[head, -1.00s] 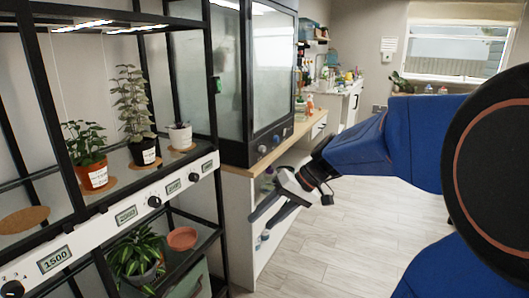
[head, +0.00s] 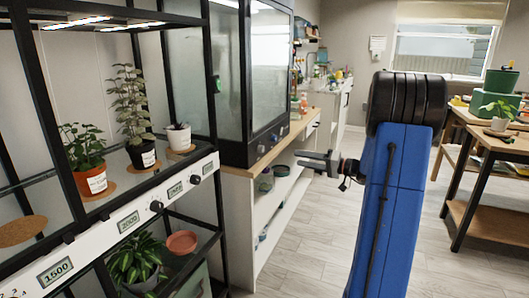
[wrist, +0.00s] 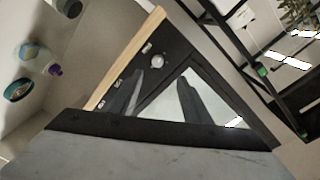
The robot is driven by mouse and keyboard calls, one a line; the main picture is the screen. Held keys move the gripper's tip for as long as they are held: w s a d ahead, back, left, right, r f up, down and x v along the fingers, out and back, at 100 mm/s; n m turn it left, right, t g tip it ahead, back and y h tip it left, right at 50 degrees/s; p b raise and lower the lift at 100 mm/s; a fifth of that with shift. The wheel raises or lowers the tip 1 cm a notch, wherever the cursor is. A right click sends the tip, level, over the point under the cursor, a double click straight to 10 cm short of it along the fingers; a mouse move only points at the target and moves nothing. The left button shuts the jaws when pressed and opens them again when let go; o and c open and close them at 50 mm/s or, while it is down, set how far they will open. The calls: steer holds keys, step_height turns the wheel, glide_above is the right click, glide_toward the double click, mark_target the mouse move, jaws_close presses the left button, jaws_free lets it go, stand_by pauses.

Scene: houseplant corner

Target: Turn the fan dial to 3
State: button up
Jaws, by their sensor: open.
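A glass-fronted cabinet (head: 245,80) stands on a wood-topped counter, with a dark control strip along its lower front. In the wrist view, a round silver knob (wrist: 157,60) sits on the strip, with small pale labels beside it that are too small to read. I cannot tell which dial is the fan dial or its setting. My gripper (head: 302,160) is open and empty, in front of and to the right of the cabinet, apart from it. In the wrist view, its two dark fingers (wrist: 160,76) point towards the strip, with the knob beyond their tips.
A black plant rack at left carries potted plants, black knobs (head: 156,206) and number displays (head: 54,271). An open shelf unit (head: 265,205) is under the counter. A wooden table (head: 495,140) stands at right. The floor (head: 300,265) between is clear.

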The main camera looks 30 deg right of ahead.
glide_toward(263, 150)
steer(key=x, duration=0.8)
steer(key=shift+w+d, duration=0.1)
steer(key=shift+w, duration=0.15)
steer(key=c, duration=1)
